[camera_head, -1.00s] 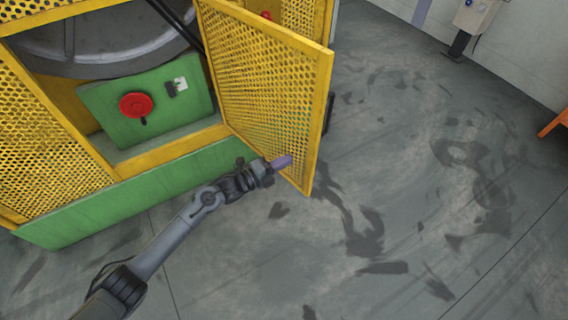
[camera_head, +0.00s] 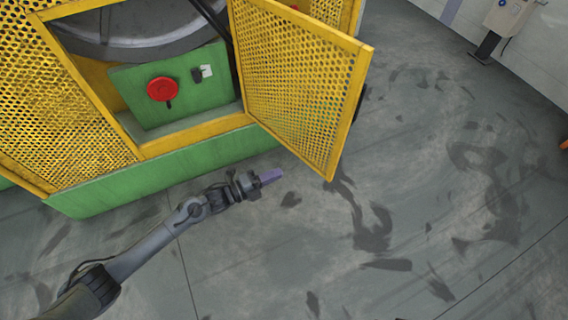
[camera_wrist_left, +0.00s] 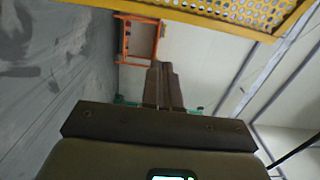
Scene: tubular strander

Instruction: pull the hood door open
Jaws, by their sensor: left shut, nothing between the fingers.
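The hood door (camera_head: 303,80) is a yellow-framed panel of perforated mesh. In the head view it stands swung well out from the yellow and green machine, leaving the opening behind it uncovered. Its yellow frame edge and mesh also show at the top of the left wrist view (camera_wrist_left: 225,12). My left gripper (camera_head: 271,176) is shut and empty, with its purple-grey fingertips in front of the door's lower part, apart from it in the picture. The fingers also show together in the left wrist view (camera_wrist_left: 163,86). My right gripper is not in view.
Inside the opening is a green panel (camera_head: 205,97) with a red round knob (camera_head: 162,89). A green base strip (camera_head: 150,182) runs along the machine's foot. A control post (camera_head: 487,47) stands by the wall at upper right. The grey floor right of the door is clear.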

